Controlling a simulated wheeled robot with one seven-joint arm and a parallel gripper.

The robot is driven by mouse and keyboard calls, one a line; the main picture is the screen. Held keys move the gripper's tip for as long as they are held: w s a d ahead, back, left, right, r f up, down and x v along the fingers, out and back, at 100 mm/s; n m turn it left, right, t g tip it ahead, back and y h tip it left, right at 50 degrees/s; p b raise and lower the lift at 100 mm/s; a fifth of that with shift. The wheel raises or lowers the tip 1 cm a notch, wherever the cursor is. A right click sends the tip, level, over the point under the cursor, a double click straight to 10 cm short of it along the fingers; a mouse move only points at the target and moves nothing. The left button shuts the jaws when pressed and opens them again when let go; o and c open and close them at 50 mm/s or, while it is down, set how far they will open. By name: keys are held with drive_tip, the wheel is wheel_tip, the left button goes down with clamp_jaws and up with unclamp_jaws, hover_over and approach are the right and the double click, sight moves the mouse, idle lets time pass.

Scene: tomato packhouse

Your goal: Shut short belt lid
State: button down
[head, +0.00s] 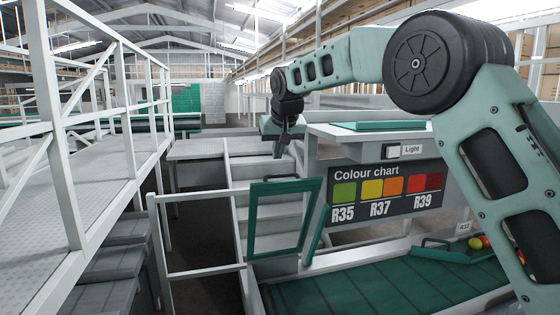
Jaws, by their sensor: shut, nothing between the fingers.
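A teal-framed lid (254,218) with a see-through middle and a dark handle (281,177) on its top edge stands raised and tilted at the left end of a green belt (385,285). I take it to be the short belt lid; it is open. My gripper (279,153) is dark, points down and is shut and empty. In the picture it is above the lid's handle and looks farther back, with a gap between them. My arm reaches in from the right.
A colour chart (386,192) hangs below a counter with a teal panel (378,126) and a light switch (405,151). A teal tray (450,252) with tomatoes lies at the right. Grey steps (252,171) stand behind the lid. White railings (60,130) bound the left.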

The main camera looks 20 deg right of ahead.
drive_tip(key=shift+s+f+p, duration=0.45)
drive_tip(key=shift+s+f, duration=0.15)
drive_tip(key=shift+f, duration=0.3)
drive_tip(key=shift+s+f+p, duration=0.45)
drive_tip(key=shift+s+f, duration=0.1)
drive_tip(key=shift+f, duration=0.35)
